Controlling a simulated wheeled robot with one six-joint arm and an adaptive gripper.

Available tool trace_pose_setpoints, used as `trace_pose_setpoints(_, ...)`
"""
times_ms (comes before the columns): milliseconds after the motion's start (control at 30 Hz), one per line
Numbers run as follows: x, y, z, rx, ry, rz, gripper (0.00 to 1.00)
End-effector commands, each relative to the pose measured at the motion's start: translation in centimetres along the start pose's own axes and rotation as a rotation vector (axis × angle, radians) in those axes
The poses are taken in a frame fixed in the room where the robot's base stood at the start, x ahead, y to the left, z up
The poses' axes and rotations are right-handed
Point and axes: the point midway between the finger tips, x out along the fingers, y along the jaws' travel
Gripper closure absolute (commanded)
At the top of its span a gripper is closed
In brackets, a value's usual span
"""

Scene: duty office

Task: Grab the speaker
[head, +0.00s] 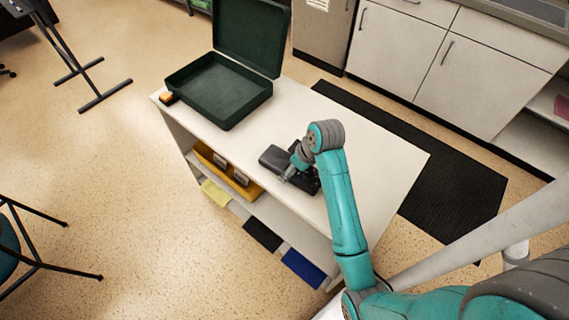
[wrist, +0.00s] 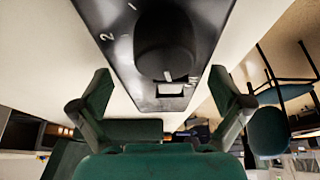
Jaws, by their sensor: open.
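A dark, low device (head: 272,156) lies on the white table (head: 345,140), partly hidden by my arm in the head view. In the wrist view it is a black panel (wrist: 118,40) with a round knob, a small window and the marking 2. I cannot tell for sure that it is the speaker; no other clear speaker shows. My gripper (head: 287,177) is over the device. In the wrist view my gripper (wrist: 159,75) is open, its two fingers apart on either side of the panel's near end. Nothing is held between them.
An open dark green case (head: 221,92) stands at the table's far left end, with a small orange item (head: 167,98) beside it. A yellow tray (head: 240,187) sits on the shelf below. The table's right part is clear. A black mat (head: 440,190) lies on the floor behind.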

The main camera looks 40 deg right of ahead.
Motion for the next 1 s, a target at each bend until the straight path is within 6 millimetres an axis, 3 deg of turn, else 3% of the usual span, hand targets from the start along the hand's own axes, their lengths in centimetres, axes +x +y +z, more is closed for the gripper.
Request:
trace_pose_setpoints(200,0.1,0.0,0.1,0.0,0.0,0.0,0.0)
trace_pose_setpoints(267,0.0,0.0,0.1,0.0,0.0,0.0,0.12)
trace_pose_setpoints(500,0.1,0.0,0.1,0.0,0.0,0.0,0.72)
trace_pose_setpoints(567,0.0,0.0,0.0,0.0,0.002,0.001,0.83)
trace_pose_setpoints(833,-0.2,0.1,-0.3,-0.001,0.002,0.001,0.83)
trace_pose_setpoints(1000,-1.3,0.2,-2.0,-0.001,0.004,0.003,0.83)
